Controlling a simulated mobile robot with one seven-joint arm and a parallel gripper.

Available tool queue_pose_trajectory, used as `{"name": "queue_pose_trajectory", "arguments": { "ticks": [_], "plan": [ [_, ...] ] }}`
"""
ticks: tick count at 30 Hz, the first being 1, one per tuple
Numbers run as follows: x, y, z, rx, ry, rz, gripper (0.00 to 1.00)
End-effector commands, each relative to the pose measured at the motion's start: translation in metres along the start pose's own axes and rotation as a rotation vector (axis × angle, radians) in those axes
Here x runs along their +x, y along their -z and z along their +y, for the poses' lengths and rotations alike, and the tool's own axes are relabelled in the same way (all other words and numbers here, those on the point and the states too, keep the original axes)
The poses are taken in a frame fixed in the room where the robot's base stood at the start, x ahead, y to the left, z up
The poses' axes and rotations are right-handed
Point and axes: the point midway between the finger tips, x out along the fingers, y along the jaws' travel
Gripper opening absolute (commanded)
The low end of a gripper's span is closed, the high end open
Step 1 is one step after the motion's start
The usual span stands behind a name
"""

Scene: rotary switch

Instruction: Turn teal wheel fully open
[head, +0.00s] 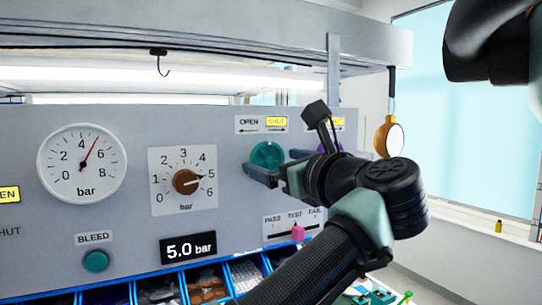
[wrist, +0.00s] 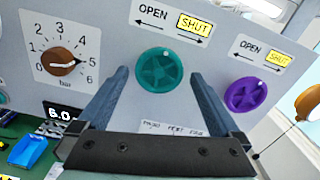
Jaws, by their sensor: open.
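The teal wheel (head: 267,155) is mounted on the grey panel. It also shows whole in the wrist view (wrist: 159,69), with a small pale mark near its upper right rim. The label above it (wrist: 172,18) reads OPEN with a left arrow and SHUT highlighted yellow with a right arrow. My gripper (wrist: 160,80) is open, its two fingers pointing at the panel on either side of the teal wheel. It also shows in the head view (head: 262,176), partly in front of the wheel's lower edge. I cannot tell whether the fingers touch the wheel.
A purple wheel (wrist: 246,94) sits close to the right finger, with its own SHUT label lit yellow. A brown dial (head: 186,182) and a gauge (head: 82,164) are to the left. A pink slider (head: 298,233) is below. Blue bins (head: 171,274) line the panel's foot.

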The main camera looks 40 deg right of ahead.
Motion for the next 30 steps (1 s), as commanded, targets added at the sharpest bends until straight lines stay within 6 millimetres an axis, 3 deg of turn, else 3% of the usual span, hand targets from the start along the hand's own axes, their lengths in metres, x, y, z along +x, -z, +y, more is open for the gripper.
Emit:
{"name": "queue_pose_trajectory", "arguments": {
  "ticks": [10,23,30],
  "plan": [
    [0.0049,0.0005,-0.0001,0.000,0.001,0.000,1.00],
    [0.0046,0.0001,0.0000,0.000,0.001,0.000,0.24],
    [0.0046,0.0011,0.0001,-0.020,0.001,0.000,0.23]
  ]
}}
